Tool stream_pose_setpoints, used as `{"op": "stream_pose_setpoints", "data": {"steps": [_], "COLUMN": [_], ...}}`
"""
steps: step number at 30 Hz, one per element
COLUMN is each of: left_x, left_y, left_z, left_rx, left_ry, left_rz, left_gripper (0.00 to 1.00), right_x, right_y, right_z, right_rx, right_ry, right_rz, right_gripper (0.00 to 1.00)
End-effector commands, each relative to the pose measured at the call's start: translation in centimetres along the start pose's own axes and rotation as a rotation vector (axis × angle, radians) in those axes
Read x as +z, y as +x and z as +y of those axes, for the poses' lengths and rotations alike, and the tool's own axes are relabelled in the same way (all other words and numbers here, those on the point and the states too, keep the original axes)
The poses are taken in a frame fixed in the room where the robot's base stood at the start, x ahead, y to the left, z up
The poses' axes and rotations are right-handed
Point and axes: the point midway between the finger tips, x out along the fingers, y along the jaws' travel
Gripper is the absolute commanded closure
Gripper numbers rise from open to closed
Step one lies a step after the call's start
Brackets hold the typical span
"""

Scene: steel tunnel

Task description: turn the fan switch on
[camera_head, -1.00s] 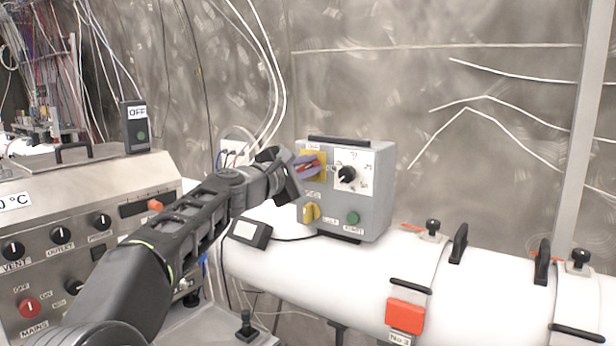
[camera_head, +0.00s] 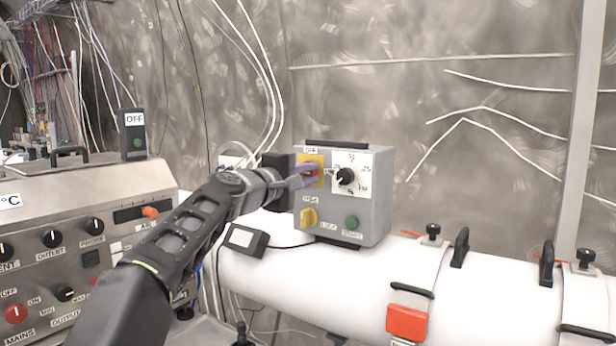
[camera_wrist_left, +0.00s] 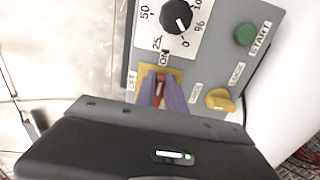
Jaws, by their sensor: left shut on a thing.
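The fan switch (camera_head: 309,167) is a red handle on a yellow plate, on the front of a grey control box (camera_head: 374,215). The OFF label is above the plate and ON to its right in the head view. My left gripper (camera_head: 304,177) reaches in from the left, its purple fingers shut on the red handle. In the left wrist view the gripper (camera_wrist_left: 161,92) has a finger on each side of the switch handle (camera_wrist_left: 159,92). The handle appears to run toward the ON label there, but the fingers partly hide it. My right gripper is out of view.
The box also carries a black dial (camera_head: 346,176), a yellow knob (camera_head: 308,217) and a green START button (camera_head: 351,222). It stands on a white pipe (camera_head: 300,275). A steel control panel (camera_head: 75,225) is at left. A small black-framed display (camera_head: 246,239) sits below my gripper.

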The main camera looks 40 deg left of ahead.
Motion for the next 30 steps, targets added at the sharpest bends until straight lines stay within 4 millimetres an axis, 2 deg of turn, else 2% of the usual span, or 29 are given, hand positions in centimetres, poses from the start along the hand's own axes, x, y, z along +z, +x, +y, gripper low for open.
{"op": "stream_pose_setpoints", "data": {"steps": [7,8,15,25,30], "left_x": [0.1,0.1,0.0,0.0,0.0], "left_y": [0.1,0.1,0.0,-0.3,-2.1], "left_z": [-0.2,-0.2,-0.1,-0.1,-0.1], "left_rx": [-0.004,-0.004,-0.002,-0.001,0.001], "left_ry": [0.003,0.003,0.001,0.0,0.001], "left_rz": [-0.002,-0.002,-0.001,0.0,0.001], "left_gripper": [1.0,0.84,0.64,0.64,0.64], "right_x": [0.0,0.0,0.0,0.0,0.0], "right_y": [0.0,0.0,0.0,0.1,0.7], "right_z": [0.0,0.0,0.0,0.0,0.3], "right_rx": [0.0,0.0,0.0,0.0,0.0], "right_ry": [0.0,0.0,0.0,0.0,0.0], "right_rz": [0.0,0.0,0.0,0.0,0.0], "right_gripper": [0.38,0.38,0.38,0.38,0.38]}}
